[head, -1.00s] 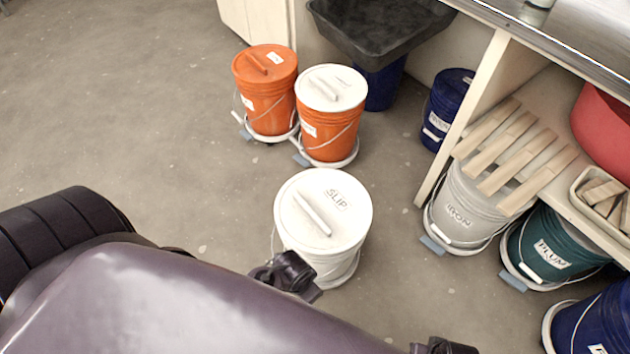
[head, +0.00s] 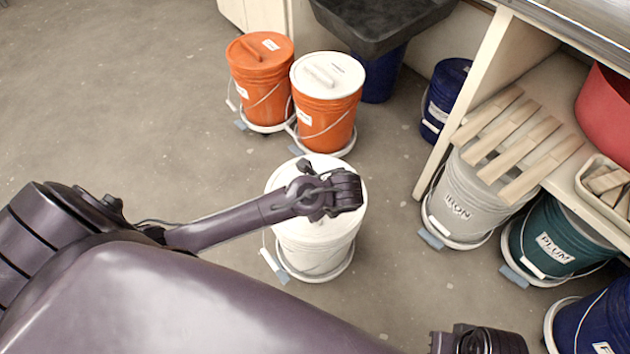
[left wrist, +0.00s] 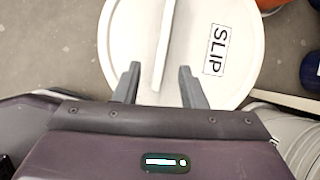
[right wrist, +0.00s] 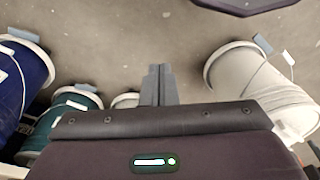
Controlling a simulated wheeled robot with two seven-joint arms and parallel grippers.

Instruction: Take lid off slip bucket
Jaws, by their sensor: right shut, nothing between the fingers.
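The white slip bucket (head: 312,248) stands on the floor on a wheeled base. Its white lid (head: 285,180) is on it, partly hidden by my left arm. In the left wrist view the lid (left wrist: 125,40) shows its "SLIP" label (left wrist: 217,50) and a raised bar handle (left wrist: 165,40). My left gripper (left wrist: 158,68) is open over the lid, one finger on each side of the handle's near end. I cannot tell how high the fingertips are above the lid. My right gripper (right wrist: 158,70) is shut and empty, above the floor near other buckets.
Two orange buckets, one with an orange lid (head: 258,50) and one with a white lid (head: 328,75), stand behind the slip bucket. The iron bucket (head: 465,205), plum bucket (head: 550,240) and blue buckets stand right, by a shelf with wooden slats (head: 515,140). Floor at left is clear.

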